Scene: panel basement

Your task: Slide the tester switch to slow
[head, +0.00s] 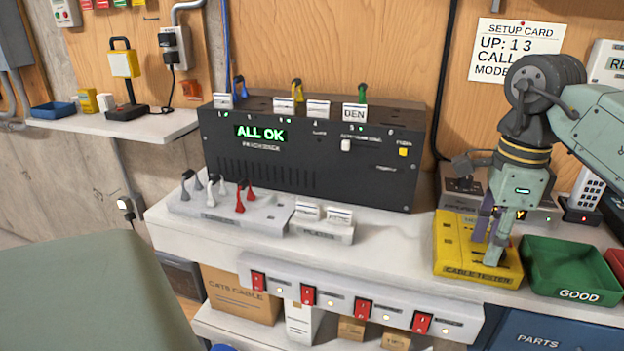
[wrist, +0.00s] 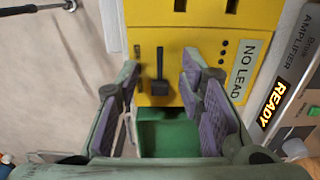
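The yellow cable tester (head: 453,262) sits on the workbench at the right in the head view; its yellow face (wrist: 205,22) fills the top middle of the wrist view. A dark switch lever (wrist: 159,86) stands out from that face, and a "NO LEAD" display (wrist: 247,66) is to its right. I cannot read any slow or fast marking. My gripper (head: 492,238) points down over the tester. In the wrist view my gripper (wrist: 158,72) is open, with one finger on each side of the lever and visible gaps between. In the head view the fingers hide the switch.
A green "GOOD" tray (head: 572,270) stands close right of the tester, with a red tray (head: 615,262) beyond. An amplifier reading "READY" (wrist: 273,105) is beside the tester. A black "ALL OK" panel (head: 310,165) stands left. Red switches (head: 308,294) line the bench front.

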